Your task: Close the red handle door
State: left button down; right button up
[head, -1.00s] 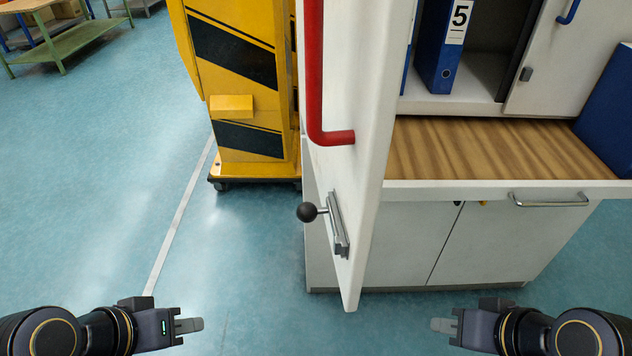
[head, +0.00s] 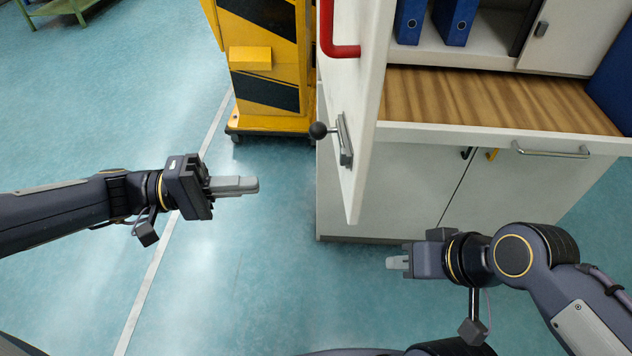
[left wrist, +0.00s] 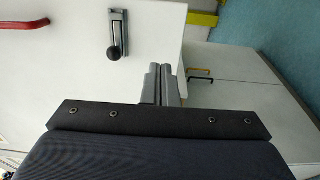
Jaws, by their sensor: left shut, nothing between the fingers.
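The white door (head: 357,100) stands open, swung out from the cabinet toward me. Its red handle (head: 328,32) is on the left face near the top edge of the head view, and also shows at the upper left of the left wrist view (left wrist: 25,23). Below it is a latch with a black ball knob (head: 318,130), also in the left wrist view (left wrist: 115,53). My left gripper (head: 256,185) is shut and empty, left of the door and apart from it, pointing right. My right gripper (head: 390,262) is low in front of the cabinet; whether its fingers are parted is unclear.
The white cabinet (head: 400,185) has a wooden shelf (head: 480,97), blue binders (head: 455,20) and a drawer handle (head: 550,151). A yellow and black machine (head: 262,120) stands behind and left of the door.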

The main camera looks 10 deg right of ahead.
aim_at(344, 180)
pick_arm(q)
jog(key=d, duration=0.4)
jog(key=s+d+p, duration=0.1)
jog(key=d, duration=0.3)
jog(key=d+p, duration=0.1)
jog(key=d, duration=0.3)
jog(key=shift+s+d, duration=0.1)
jog(key=shift+s, duration=0.3)
jog(key=shift+d+p, duration=0.35)
jog(key=shift+d, duration=0.15)
